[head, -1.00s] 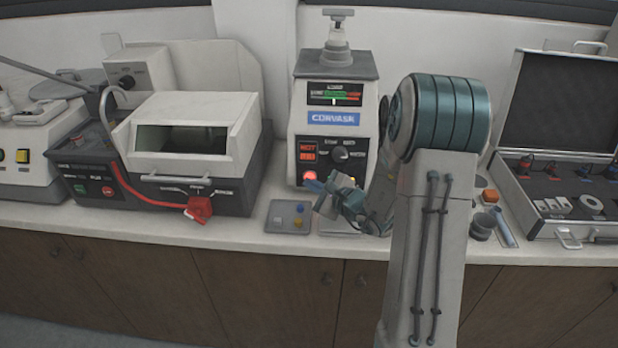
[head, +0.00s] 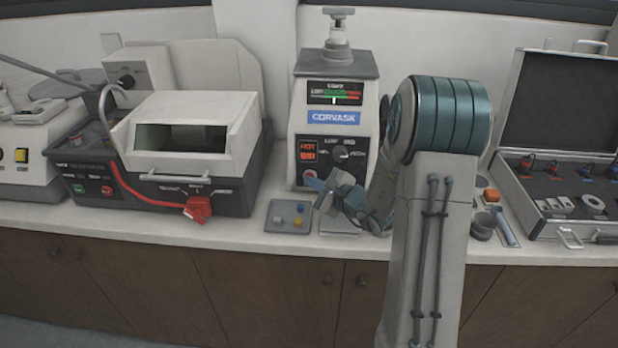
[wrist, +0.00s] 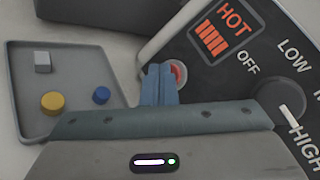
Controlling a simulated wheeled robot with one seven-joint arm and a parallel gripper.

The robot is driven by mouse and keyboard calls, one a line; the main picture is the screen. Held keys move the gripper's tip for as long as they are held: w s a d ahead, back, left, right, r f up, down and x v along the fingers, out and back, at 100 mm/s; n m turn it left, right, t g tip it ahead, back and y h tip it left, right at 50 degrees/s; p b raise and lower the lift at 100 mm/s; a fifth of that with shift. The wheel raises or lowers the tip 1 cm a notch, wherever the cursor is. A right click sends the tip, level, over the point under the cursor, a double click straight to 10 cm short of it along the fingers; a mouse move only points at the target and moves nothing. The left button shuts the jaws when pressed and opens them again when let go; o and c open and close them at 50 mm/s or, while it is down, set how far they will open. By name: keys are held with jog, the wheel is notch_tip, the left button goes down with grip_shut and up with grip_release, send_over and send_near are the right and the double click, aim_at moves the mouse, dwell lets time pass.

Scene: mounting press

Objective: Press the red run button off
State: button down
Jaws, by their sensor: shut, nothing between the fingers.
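The mounting press (head: 332,100) is a pale grey machine on the counter with a black front panel. Its red run button (head: 309,174) sits low on that panel and looks dull, not glowing. In the wrist view the button (wrist: 179,72) is a red disc in a pale ring, partly hidden behind my fingertips. My gripper (head: 314,185) is shut and empty. In the wrist view its blue fingers (wrist: 158,72) are together, with their tips at the button's left edge. I cannot tell whether they touch it.
A grey tray (head: 274,222) with small pieces lies left of my gripper. A boxy machine (head: 190,130) stands further left, an open case (head: 560,120) at right.

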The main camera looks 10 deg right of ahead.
jog(key=shift+s, duration=0.1)
jog(key=shift+s+b, duration=0.25)
jog(key=shift+b, duration=0.1)
jog(key=shift+s+a+r+b, duration=0.25)
jog(key=shift+s+a, duration=0.1)
jog(key=shift+s, duration=0.6)
jog(key=shift+s+a+r+b, duration=0.2)
jog(key=shift+s+a, duration=0.1)
jog(key=shift+s, duration=0.65)
jog(key=shift+s+a+r+b, duration=0.15)
jog(key=shift+s+a+b, duration=0.15)
jog(key=shift+s, duration=0.65)
